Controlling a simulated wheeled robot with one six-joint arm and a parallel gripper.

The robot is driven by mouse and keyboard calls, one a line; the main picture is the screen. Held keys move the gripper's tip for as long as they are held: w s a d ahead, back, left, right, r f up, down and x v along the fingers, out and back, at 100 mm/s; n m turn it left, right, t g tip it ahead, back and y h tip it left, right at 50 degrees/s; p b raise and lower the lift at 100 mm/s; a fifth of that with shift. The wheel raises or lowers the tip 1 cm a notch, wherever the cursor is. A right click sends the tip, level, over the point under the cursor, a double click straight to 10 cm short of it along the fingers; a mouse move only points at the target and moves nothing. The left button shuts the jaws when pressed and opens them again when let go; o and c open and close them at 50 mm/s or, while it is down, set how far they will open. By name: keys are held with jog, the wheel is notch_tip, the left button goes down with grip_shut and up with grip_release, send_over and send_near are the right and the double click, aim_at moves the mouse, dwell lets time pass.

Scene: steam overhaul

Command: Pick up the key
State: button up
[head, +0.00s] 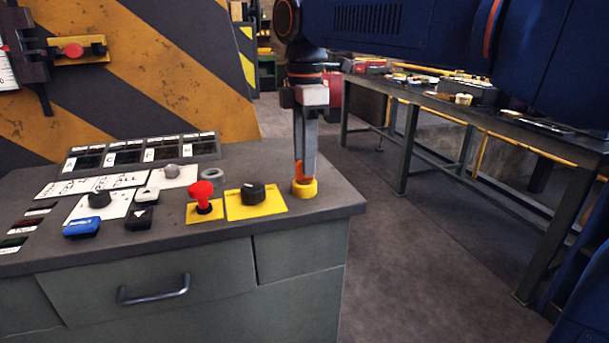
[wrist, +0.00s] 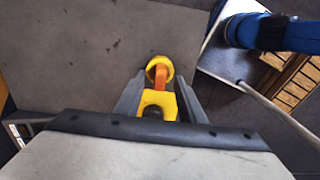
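The key is most likely the small orange piece (head: 299,171) that stands up from a yellow ring (head: 306,190) at the right corner of the cabinet top. My gripper (head: 304,170) points straight down over it, with its fingertips at the height of the orange piece. In the wrist view the orange piece (wrist: 159,76) and yellow ring (wrist: 153,62) lie between and just beyond the fingertips (wrist: 160,82). The fingers are apart, with a gap wider than the orange piece. I see no firm contact. A yellow piece with a dark centre (wrist: 170,104) also shows between the fingers.
A black knob on a yellow plate (head: 273,207) and a red mushroom button (head: 203,191) stand left of the ring. A blue button (head: 82,229) and several labels lie farther left. A long workbench (head: 440,104) stands at right, with open floor between.

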jog(key=shift+f, duration=1.15)
jog(key=c, duration=0.8)
jog(key=shift+r, duration=0.15)
